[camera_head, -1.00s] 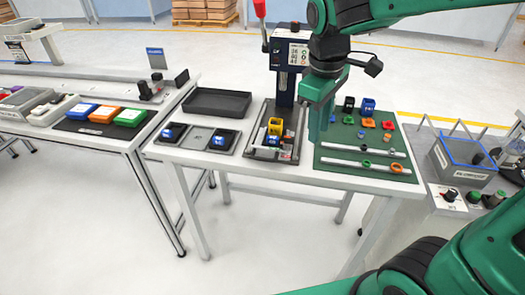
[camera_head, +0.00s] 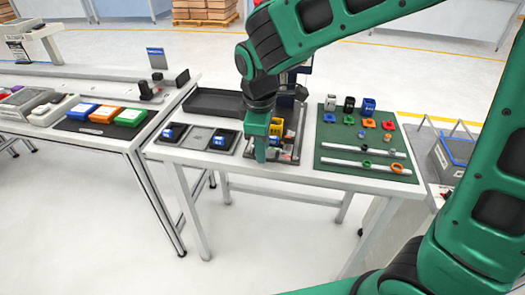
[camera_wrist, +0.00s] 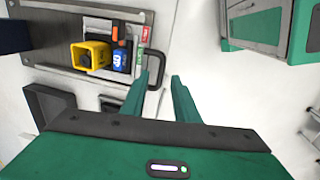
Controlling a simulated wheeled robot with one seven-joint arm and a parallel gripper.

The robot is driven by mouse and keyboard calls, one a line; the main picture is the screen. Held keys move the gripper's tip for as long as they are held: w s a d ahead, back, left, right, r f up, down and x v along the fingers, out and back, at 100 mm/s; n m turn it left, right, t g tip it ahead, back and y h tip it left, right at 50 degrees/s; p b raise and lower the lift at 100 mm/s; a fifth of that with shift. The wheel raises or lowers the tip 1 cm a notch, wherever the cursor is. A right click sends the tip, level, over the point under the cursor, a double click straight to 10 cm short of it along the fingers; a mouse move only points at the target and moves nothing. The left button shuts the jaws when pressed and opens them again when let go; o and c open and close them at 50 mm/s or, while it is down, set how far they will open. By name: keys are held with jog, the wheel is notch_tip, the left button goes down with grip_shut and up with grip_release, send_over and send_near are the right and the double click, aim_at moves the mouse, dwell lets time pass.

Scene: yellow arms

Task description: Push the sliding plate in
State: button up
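The sliding plate (camera_head: 293,146) is the grey tray of the press station on the white table. In the wrist view the plate (camera_wrist: 62,52) carries a yellow block (camera_wrist: 90,54), a blue block (camera_wrist: 121,57) and an orange-topped piece (camera_wrist: 121,35). A dark loop handle (camera_wrist: 160,70) sticks out from its edge. My green gripper (camera_head: 261,156) is low over the plate's front end and hides part of it. In the wrist view my gripper (camera_wrist: 165,72) is open, its fingertips apart beside the handle. I cannot tell whether a finger touches the handle.
A tray with blue pieces (camera_head: 198,137) lies left of the plate, with an empty black tray (camera_head: 213,101) behind. A green mat (camera_head: 338,138) with small parts and two rails lies to the right. The press column stands behind, partly hidden by my arm.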

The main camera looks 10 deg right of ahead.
jog(key=shift+w+f, duration=0.2)
jog(key=shift+f, duration=0.8)
grip_shut()
jog(key=w+d, duration=0.1)
jog(key=w, duration=0.2)
jog(key=w+d, duration=0.2)
jog(key=w, duration=0.2)
jog(key=w+d, duration=0.1)
jog(key=w, duration=0.3)
jog(key=shift+w+d, duration=0.1)
jog(key=shift+d, duration=0.25)
jog(key=shift+w+d+r, duration=0.1)
jog(key=shift+w+d, duration=0.1)
jog(key=shift+w, duration=0.2)
grip_release()
jog(key=shift+w, duration=0.1)
